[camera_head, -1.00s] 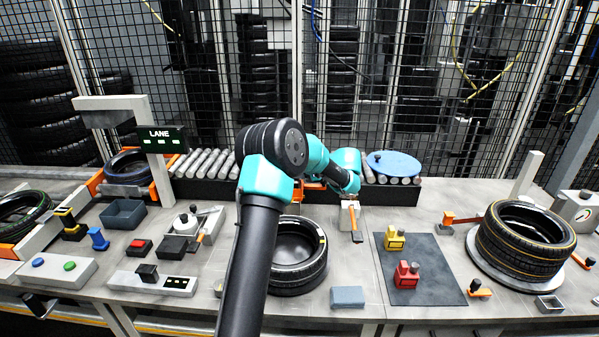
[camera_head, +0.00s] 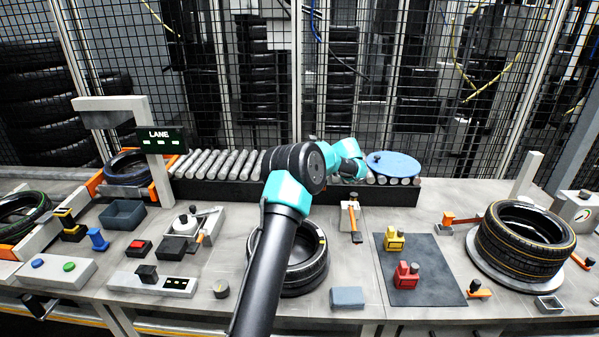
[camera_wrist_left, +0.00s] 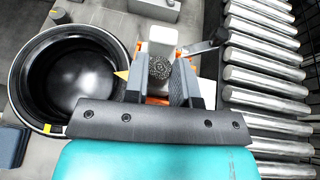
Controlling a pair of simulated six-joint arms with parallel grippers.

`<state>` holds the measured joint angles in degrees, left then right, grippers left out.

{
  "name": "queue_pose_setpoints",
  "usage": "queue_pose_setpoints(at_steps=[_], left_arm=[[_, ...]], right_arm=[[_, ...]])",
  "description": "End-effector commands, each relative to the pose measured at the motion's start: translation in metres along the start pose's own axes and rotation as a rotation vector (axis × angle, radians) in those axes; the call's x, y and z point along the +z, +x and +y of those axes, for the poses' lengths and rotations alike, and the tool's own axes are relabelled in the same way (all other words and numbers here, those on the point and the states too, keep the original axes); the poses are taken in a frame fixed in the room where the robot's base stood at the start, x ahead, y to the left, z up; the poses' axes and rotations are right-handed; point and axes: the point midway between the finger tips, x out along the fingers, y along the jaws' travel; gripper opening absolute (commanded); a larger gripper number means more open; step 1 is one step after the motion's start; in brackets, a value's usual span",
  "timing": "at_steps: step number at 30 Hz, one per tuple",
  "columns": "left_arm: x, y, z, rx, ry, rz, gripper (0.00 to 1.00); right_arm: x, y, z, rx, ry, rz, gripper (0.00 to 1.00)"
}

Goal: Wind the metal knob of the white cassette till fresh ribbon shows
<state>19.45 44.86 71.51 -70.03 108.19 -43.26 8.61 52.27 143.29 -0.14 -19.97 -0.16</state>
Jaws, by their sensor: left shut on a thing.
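In the left wrist view a knurled grey metal knob (camera_wrist_left: 160,68) stands between the fingertips of my left gripper (camera_wrist_left: 161,82), which is shut on it. White parts of the cassette (camera_wrist_left: 163,37) show just above and beside the knob, with some orange around them. My gripper covers much of the cassette, and I cannot make out its ribbon. In the head view the left gripper and the knob are hidden behind my own arm. My right gripper is in neither view.
A tyre (camera_wrist_left: 22,80) lies close beside the gripper on the table's front side. The roller conveyor (camera_wrist_left: 262,85) runs along the other side. A dark lever (camera_wrist_left: 205,46) sits near the fingertips. A dark mat (camera_head: 427,285) with yellow and red blocks lies farther right.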

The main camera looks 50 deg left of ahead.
Motion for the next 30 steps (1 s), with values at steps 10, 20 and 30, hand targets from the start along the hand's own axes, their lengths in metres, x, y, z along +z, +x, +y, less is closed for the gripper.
queue_pose_setpoints(at_steps=[10,20,30], left_arm=[[-0.0001,0.0004,-0.0013,0.073,-0.030,0.000,0.01],[0.0000,0.0003,-0.0012,0.073,-0.030,0.000,0.28],[0.0001,0.0003,-0.0012,0.073,-0.030,0.000,0.51]], right_arm=[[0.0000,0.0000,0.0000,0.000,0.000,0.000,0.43],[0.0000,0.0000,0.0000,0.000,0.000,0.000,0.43],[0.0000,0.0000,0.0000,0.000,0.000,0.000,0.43]])
